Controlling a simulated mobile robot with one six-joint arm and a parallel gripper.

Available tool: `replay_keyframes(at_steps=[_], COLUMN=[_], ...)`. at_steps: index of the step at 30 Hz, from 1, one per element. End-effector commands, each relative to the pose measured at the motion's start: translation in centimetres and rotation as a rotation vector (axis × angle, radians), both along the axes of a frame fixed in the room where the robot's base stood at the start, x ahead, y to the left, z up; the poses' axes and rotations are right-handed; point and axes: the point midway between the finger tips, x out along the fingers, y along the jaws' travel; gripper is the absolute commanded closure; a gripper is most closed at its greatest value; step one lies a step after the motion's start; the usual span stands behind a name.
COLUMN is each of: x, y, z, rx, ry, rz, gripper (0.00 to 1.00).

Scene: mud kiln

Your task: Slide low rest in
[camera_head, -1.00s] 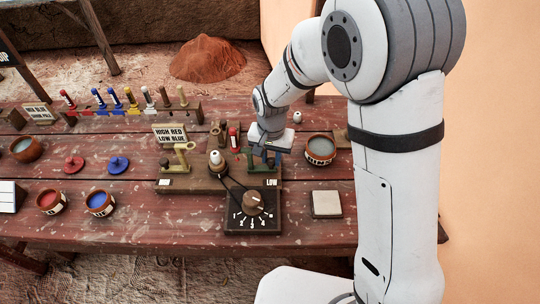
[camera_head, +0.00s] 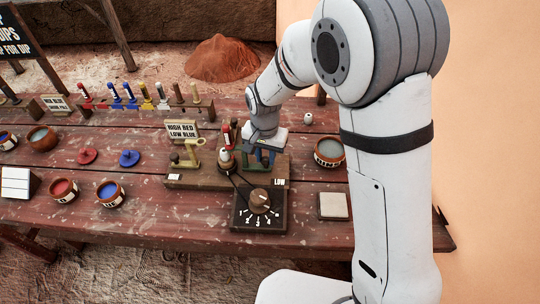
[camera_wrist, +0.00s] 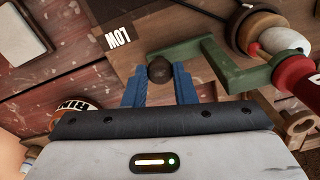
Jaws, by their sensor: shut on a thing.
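The low rest is a green bracket (camera_wrist: 190,50) on the wooden board (camera_head: 190,181), by the LOW label (camera_wrist: 118,40). My gripper (camera_wrist: 159,85) is shut on the rest's dark round knob (camera_wrist: 159,70), with a blue finger on each side. In the head view my gripper (camera_head: 263,150) is over the board's right part, and the arm partly hides the rest (camera_head: 265,158). The rest's far end reaches close to the white-topped spindle piece (camera_wrist: 275,42) and a red part (camera_wrist: 297,78); I cannot tell whether they touch. A yellowish rest (camera_head: 187,155) stands at the board's left.
A numbered dial (camera_head: 259,202) sits in front of the board. A sign (camera_head: 183,130) reads HIGH RED LOW BLUE. A grey-filled bowl (camera_head: 329,152) and a pale tile (camera_head: 333,206) are to the right. Red (camera_head: 63,190) and blue (camera_head: 109,194) paint pots are left, with clear tabletop between.

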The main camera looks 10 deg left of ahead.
Motion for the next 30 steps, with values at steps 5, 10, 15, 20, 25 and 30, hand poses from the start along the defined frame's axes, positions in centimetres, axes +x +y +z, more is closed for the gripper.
replay_keyframes(at_steps=[5, 10, 15, 20, 25, 30], x=[0.1, 0.3, 0.4, 0.4, 0.5, 0.5], y=[0.3, 0.1, -0.1, -0.3, -0.3, -0.2], z=[0.2, 0.2, 0.1, 0.1, 1.2, 4.1], rx=[0.01, 0.011, 0.008, 0.006, 0.008, 0.01], ry=[-0.003, -0.004, -0.003, -0.002, -0.004, -0.006], rz=[-0.005, -0.011, -0.016, -0.017, -0.016, -0.016], gripper=[1.0, 0.65, 0.54, 0.54, 0.54, 0.54])
